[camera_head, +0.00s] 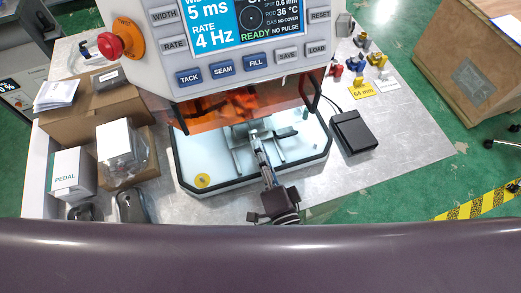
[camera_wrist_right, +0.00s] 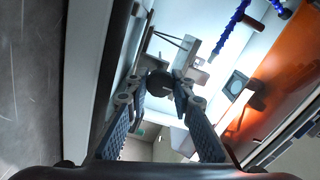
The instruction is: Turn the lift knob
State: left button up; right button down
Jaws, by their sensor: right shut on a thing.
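The lift knob (camera_wrist_right: 159,84) is a dark round knob in the middle of the right wrist view, between my fingertips. My right gripper (camera_wrist_right: 160,90) is shut on it, with a finger on each side. In the head view my right gripper (camera_head: 257,142) reaches from the front into the machine's white chamber, at the grey lift fixture (camera_head: 240,152). The knob itself is too small and covered to make out there. My left gripper is not in view.
The machine's control panel (camera_head: 240,45) and orange shield (camera_head: 215,112) stand above and behind the gripper. The chamber's dark rim (camera_head: 240,180) surrounds it. A black box (camera_head: 353,132) stands to the right. Cartons and a PEDAL box (camera_head: 73,173) crowd the left.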

jog(key=c, duration=1.7)
grip_release()
